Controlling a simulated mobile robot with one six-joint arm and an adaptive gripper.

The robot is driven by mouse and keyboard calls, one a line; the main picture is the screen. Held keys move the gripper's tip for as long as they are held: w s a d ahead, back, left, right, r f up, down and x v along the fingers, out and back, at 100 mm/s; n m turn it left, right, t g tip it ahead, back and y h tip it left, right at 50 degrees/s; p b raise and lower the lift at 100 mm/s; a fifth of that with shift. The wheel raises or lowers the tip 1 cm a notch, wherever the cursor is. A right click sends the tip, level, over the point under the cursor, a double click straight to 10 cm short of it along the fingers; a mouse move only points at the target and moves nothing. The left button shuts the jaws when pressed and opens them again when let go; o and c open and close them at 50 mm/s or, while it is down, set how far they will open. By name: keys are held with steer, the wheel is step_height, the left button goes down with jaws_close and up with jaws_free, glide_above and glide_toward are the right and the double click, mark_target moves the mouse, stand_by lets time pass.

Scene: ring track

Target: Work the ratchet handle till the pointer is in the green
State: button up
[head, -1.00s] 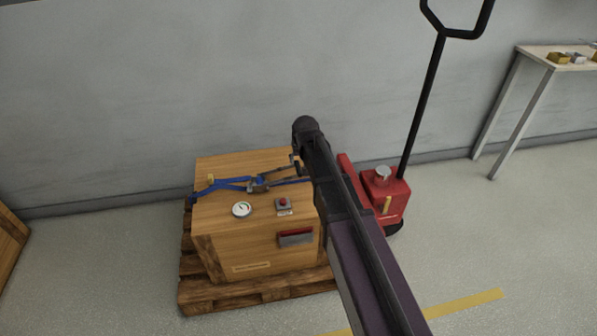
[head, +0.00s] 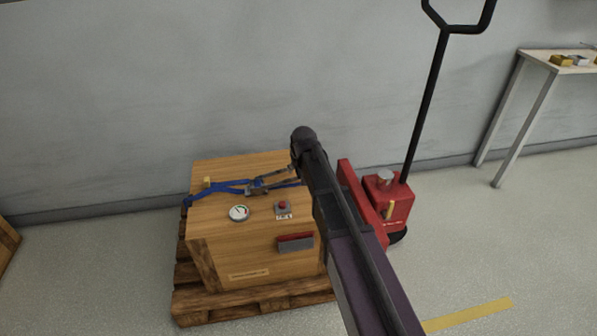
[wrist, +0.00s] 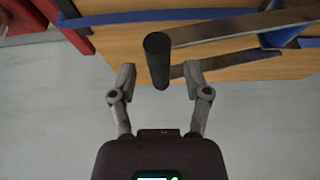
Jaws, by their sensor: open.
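The ratchet (head: 257,188) sits on a blue strap across the top of a wooden crate (head: 222,233). In the wrist view its metal handle (wrist: 240,27) ends in a black grip (wrist: 157,60). My gripper (wrist: 160,82) is open, its two fingers on either side of the grip's near end, with gaps showing. In the head view my arm hides most of the gripper. The round white gauge (head: 239,213) lies on the crate's top front; its pointer is too small to read against the coloured marks.
A grey box with a red button (head: 283,208) sits right of the gauge. The crate stands on a wooden pallet (head: 235,306). A red pallet jack (head: 388,200) stands at the right.

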jaws_close()
